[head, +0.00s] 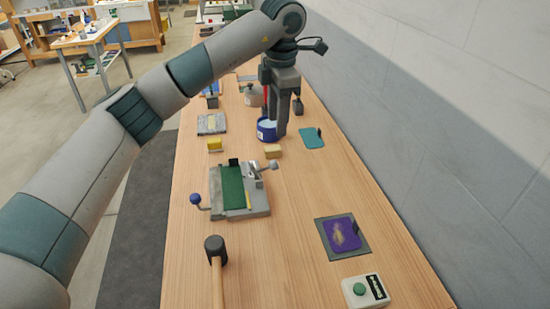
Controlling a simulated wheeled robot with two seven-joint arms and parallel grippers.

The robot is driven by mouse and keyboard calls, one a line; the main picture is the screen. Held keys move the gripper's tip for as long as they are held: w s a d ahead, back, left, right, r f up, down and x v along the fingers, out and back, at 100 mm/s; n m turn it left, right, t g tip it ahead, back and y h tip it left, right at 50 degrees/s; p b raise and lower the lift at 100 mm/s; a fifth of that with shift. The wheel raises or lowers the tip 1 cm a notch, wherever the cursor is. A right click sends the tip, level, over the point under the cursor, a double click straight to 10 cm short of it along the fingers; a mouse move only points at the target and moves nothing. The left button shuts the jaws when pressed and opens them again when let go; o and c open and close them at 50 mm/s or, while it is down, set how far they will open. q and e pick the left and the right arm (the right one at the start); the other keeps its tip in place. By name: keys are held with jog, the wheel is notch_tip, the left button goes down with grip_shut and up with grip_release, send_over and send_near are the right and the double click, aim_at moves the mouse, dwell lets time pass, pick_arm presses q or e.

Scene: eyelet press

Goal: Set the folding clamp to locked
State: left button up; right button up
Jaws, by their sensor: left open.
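What looks like the folding clamp is a grey metal fixture (262,206) with a green strip (232,187) along its middle. It sits on the wooden bench left of centre. A lever with a blue ball knob (195,199) sticks out at its left. A short lever with a grey knob (273,165) tilts up at its right rear. I cannot tell the clamp's setting. My left gripper (280,128) is open and points down farther back, beside or over a blue-rimmed round tub (266,131). It is apart from the fixture. My right gripper is out of view.
A hammer (215,250) lies in front of the fixture. A purple patch (342,233) on a dark mat and a green-button box (364,291) are at right. The bench between is clear.

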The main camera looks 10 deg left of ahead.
aim_at(275, 162)
pick_arm(q)
jog(key=f+p, duration=0.1)
jog(key=f, duration=0.3)
jog(key=w+f+p, duration=0.1)
jog(key=f+p, duration=0.1)
jog(key=f, duration=0.3)
jog(key=f+p, duration=0.1)
jog(key=f, duration=0.3)
jog(key=shift+w+a+f, duration=0.15)
jog(key=shift+w+a, duration=0.05)
jog(key=shift+a, duration=0.2)
jog(key=shift+w+f, duration=0.1)
jog(key=shift+f, duration=0.6)
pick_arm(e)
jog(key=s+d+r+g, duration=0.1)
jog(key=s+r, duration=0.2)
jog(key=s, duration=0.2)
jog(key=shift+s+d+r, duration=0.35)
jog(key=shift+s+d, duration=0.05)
pick_arm(q)
grip_shut()
